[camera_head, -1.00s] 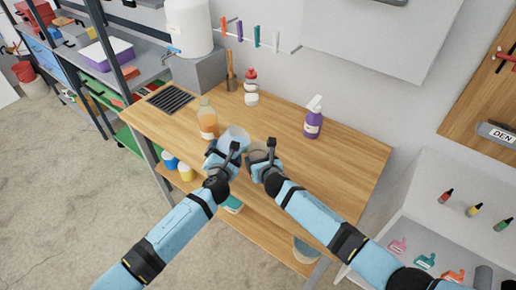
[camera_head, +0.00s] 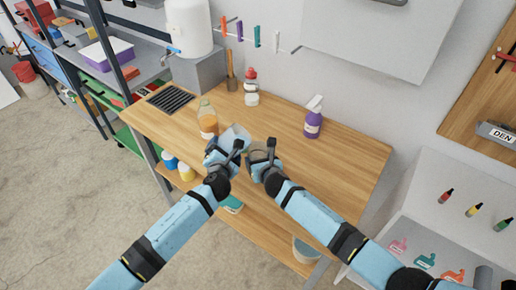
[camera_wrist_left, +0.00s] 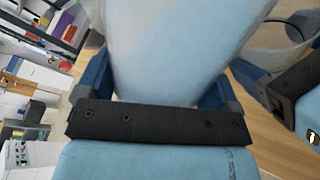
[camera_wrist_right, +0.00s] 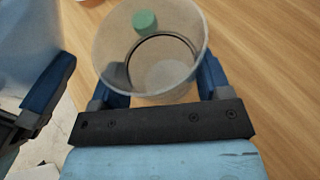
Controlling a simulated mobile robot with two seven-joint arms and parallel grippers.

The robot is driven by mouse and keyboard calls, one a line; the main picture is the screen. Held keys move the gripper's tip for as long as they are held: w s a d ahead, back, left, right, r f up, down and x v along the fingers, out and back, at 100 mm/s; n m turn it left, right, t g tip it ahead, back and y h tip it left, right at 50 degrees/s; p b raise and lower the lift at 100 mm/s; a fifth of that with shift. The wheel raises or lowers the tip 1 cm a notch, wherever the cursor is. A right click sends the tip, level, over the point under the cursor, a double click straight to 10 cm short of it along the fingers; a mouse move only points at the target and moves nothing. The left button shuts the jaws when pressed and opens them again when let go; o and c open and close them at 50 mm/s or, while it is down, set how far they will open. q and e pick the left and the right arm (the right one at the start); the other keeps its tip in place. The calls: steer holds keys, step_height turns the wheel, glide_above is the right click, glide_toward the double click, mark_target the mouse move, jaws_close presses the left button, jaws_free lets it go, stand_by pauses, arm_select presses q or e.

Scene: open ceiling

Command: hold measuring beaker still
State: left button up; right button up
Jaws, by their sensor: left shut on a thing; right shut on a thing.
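The clear measuring beaker (camera_wrist_right: 180,85) is between the fingers of my right gripper (camera_wrist_right: 160,90) in the right wrist view. I look into its open top; a green spot shows at its far side. My right gripper, also in the head view (camera_head: 262,165), is shut on it close to the table's front edge. My left gripper (camera_head: 224,155), just left of it, is shut on a pale blue container (camera_wrist_left: 170,45), which fills much of the left wrist view. The container also shows in the head view (camera_head: 236,136), tilted. The beaker is mostly hidden there by my right gripper.
On the wooden table (camera_head: 345,165) stand an orange bottle (camera_head: 207,120), a red-capped white bottle (camera_head: 251,90) and a purple spray bottle (camera_head: 313,120). A dark grate (camera_head: 171,98) is at the left end. The table's right part is clear.

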arm_select(q)
steer(key=shift+a+m, duration=0.15)
steer(key=shift+m, duration=0.45)
stand_by(0.8)
steer(key=shift+r+m+g+y, duration=0.3)
steer(key=shift+r+m+y, duration=0.3)
steer(key=shift+r+m, duration=0.3)
stand_by(2.4)
